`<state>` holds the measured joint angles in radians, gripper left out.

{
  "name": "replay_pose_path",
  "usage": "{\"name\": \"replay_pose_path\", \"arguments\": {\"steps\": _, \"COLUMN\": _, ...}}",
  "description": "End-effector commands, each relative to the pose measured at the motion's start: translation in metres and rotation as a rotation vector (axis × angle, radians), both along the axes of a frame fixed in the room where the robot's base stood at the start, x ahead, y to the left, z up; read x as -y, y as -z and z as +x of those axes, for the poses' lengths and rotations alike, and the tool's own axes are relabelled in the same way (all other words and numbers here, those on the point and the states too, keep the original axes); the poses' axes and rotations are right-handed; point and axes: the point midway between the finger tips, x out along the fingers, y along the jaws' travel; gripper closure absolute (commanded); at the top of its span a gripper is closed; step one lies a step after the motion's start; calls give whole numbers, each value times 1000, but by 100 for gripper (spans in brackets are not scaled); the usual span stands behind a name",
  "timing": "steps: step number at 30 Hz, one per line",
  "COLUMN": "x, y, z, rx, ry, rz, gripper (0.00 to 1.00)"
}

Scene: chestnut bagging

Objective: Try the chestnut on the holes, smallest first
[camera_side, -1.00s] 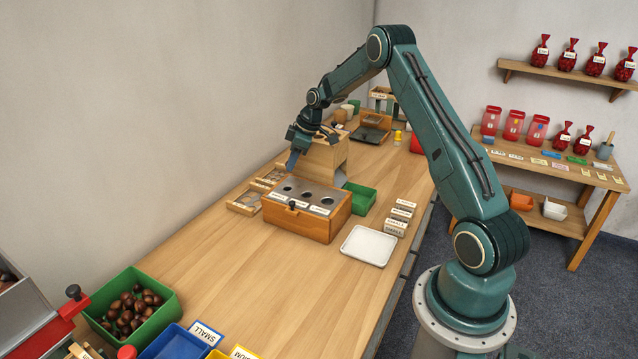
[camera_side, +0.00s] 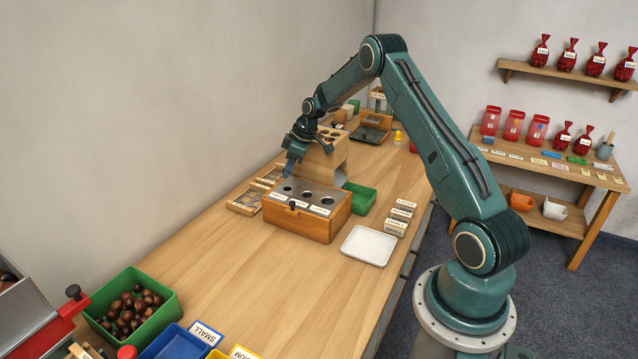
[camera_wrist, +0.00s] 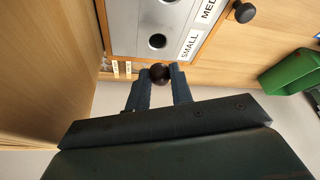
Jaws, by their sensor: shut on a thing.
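My gripper (camera_wrist: 159,82) is shut on a dark brown chestnut (camera_wrist: 159,73), which shows between the fingertips in the wrist view. In the side view my gripper (camera_side: 289,170) is above the back left end of the wooden hole box (camera_side: 297,222); the chestnut is too small to make out there. The box has a grey metal top with three round holes in a row. The small hole (camera_wrist: 157,41) is the one by the SMALL label (camera_wrist: 190,45). In the wrist picture the chestnut appears just below this hole, apart from it.
A wooden stand (camera_side: 328,160) is close behind the gripper. A divided wooden tray (camera_side: 244,201) lies left of the box, and a green bin (camera_side: 360,198) right of it. A white tray (camera_side: 368,246) is in front. The table's middle is clear.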

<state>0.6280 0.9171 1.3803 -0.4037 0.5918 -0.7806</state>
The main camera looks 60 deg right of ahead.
Motion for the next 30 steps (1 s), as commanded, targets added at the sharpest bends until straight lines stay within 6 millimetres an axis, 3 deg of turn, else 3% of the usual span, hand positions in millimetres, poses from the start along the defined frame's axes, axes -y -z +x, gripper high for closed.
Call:
{"name": "replay_pose_path", "arguments": {"steps": 13, "x": 0, "y": 26, "z": 0, "rx": -1, "ry": -1, "rz": 0, "gripper": 89}}
{"name": "replay_pose_path", "arguments": {"steps": 30, "x": 0, "y": 29, "z": 0, "rx": 0, "ry": 0, "rz": 0, "gripper": 89}}
